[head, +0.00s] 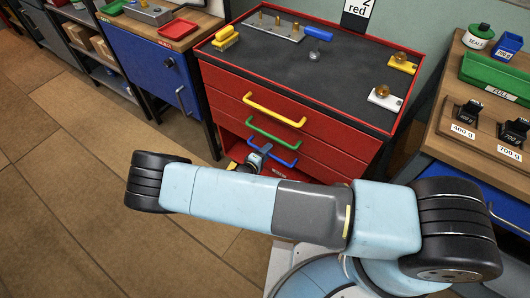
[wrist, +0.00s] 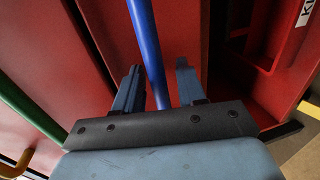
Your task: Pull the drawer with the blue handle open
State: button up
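The red cabinet (head: 300,92) has stacked drawers with a yellow handle (head: 274,108), a green handle (head: 272,131) and, lowest of these, a blue handle (head: 284,160). The blue handle (wrist: 146,38) runs between the two fingers of my gripper (wrist: 158,67) in the wrist view. The fingers are apart, with a clear gap on the right side of the bar and the left finger close to it. In the head view my gripper (head: 256,158) is at the blue handle, partly hidden by my arm. The blue-handled drawer looks closed, though my arm covers part of its front.
Below that drawer is an open red compartment (wrist: 268,40) with a white label. The green handle (wrist: 30,112) lies left in the wrist view. A blue cabinet (head: 150,75) stands left, a wooden bench (head: 450,115) right. The tiled floor (head: 70,190) at left is clear.

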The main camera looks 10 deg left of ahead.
jog(key=shift+c, duration=0.5)
grip_shut()
jog(key=shift+a, duration=0.25)
jog(key=shift+d, duration=0.15)
jog(key=f+v, duration=0.2)
jog(key=v, duration=1)
jog(key=s+f+v, duration=0.1)
jog(key=f+v, duration=0.2)
jog(key=v, duration=0.8)
jog(key=shift+s, duration=0.4)
jog(key=shift+o, duration=0.5)
grip_release()
jog(key=shift+a, duration=0.2)
